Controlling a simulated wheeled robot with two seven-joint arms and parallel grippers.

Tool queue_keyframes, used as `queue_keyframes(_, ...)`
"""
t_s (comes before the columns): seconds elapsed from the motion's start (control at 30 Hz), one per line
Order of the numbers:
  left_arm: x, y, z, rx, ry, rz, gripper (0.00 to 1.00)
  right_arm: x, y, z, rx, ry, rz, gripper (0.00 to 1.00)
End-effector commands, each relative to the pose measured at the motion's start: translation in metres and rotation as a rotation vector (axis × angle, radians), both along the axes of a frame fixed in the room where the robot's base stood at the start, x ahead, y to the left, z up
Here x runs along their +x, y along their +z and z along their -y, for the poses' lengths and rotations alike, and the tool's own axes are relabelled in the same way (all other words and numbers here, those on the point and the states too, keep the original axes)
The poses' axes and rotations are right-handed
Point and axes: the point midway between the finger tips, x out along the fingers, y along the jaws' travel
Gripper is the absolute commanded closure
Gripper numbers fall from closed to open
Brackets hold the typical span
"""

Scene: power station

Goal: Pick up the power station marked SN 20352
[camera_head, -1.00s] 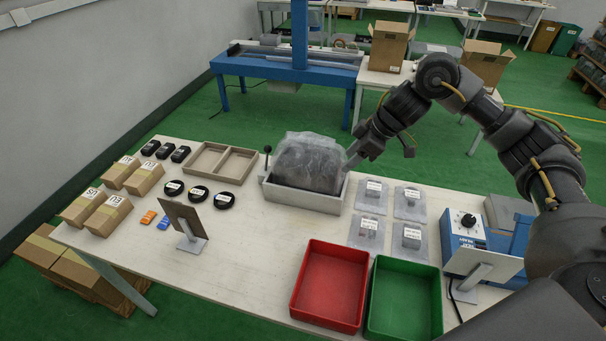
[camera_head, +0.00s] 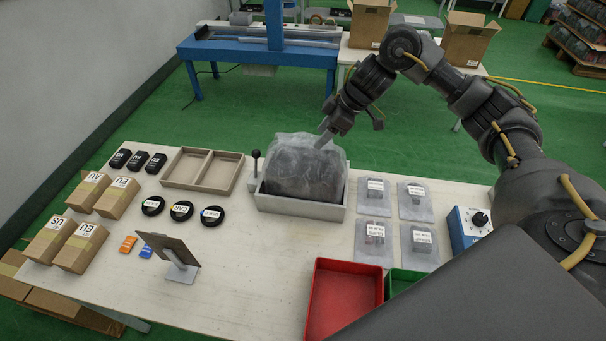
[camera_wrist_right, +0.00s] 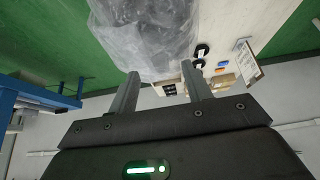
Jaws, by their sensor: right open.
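A bulky dark object wrapped in clear, crinkled plastic (camera_head: 303,172) stands in a grey-white open tray (camera_head: 300,207) on the table. No number SN 20352 can be read on it or elsewhere. My right gripper (camera_head: 323,141) is at the upper right of the wrapped object, by its top edge in the picture. In the right wrist view the two fingers (camera_wrist_right: 160,82) are apart and nothing is between them; the plastic (camera_wrist_right: 145,35) shows just beyond their tips. Whether they touch the plastic cannot be told. My left gripper is not in view.
Several small labelled items on clear pads (camera_head: 375,188) lie right of the tray. A red bin (camera_head: 343,297) and a partly hidden green bin (camera_head: 405,281) stand in front. Boxes (camera_head: 87,190), black discs (camera_head: 181,210) and a tilted plate on a stand (camera_head: 180,256) are left.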

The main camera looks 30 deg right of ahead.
Motion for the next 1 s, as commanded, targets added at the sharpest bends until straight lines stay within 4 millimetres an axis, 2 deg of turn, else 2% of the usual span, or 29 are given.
queue_keyframes(0.03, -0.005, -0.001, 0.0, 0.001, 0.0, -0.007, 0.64, 0.002, -0.009, -0.005, 0.003, 0.0, -0.005, 0.51)
queue_keyframes(0.2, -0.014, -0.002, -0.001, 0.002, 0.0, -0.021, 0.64, 0.01, -0.03, -0.014, 0.003, -0.001, -0.004, 0.51)
queue_keyframes(0.53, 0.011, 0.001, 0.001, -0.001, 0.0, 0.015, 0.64, 0.015, -0.042, -0.02, 0.003, -0.001, -0.004, 0.51)
queue_keyframes(0.8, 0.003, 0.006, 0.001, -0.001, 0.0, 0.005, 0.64, 0.029, -0.074, -0.035, 0.002, -0.001, -0.005, 0.51)
queue_keyframes(1.0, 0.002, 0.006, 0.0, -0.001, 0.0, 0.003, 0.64, 0.032, -0.081, -0.037, 0.0, -0.002, -0.001, 0.51)
